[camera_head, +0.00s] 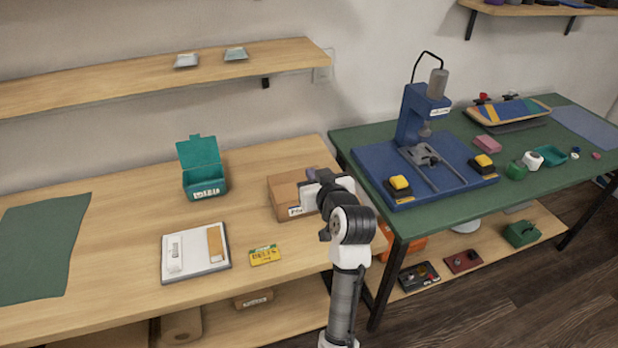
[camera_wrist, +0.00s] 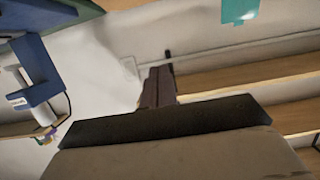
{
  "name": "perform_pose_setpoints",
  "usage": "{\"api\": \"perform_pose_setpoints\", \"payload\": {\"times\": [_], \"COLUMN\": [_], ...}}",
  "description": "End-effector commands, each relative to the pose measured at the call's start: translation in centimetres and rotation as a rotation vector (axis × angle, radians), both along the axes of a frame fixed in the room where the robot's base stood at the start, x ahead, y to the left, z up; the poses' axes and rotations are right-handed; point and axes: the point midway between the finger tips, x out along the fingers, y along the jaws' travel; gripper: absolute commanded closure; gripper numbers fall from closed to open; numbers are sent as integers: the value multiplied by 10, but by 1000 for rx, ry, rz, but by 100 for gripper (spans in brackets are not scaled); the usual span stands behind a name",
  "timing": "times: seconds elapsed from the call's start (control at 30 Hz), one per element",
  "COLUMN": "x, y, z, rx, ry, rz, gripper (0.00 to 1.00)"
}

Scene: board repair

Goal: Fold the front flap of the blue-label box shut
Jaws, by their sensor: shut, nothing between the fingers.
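A brown cardboard box (camera_head: 282,190) stands at the right end of the wooden bench, against the wall side. A small white label with dark lettering (camera_head: 296,211) is on its front; its colour is too small to be sure of. My gripper (camera_head: 311,174) is at the box's right side, and my wrist hides the right part of the box. I cannot tell whether the gripper touches it or how its flaps stand. In the wrist view my dark fingers (camera_wrist: 158,88) are together and empty; the box is not recognisable there.
A blue press (camera_head: 415,115) stands on the green table to the right. Shelves (camera_head: 165,75) line the wall.

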Motion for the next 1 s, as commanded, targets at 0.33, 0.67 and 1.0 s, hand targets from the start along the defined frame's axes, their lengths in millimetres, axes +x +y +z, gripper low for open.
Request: {"api": "perform_pose_setpoints", "payload": {"times": [0.33, 0.67, 1.0], "x": [-22, -27, 34], "y": [-7, -9, 11], "z": [-49, -54, -53], "rx": [49, 70, 70], "ry": [-142, -214, -212], "rz": [3, 0, 2], "gripper": [100, 100, 100]}}
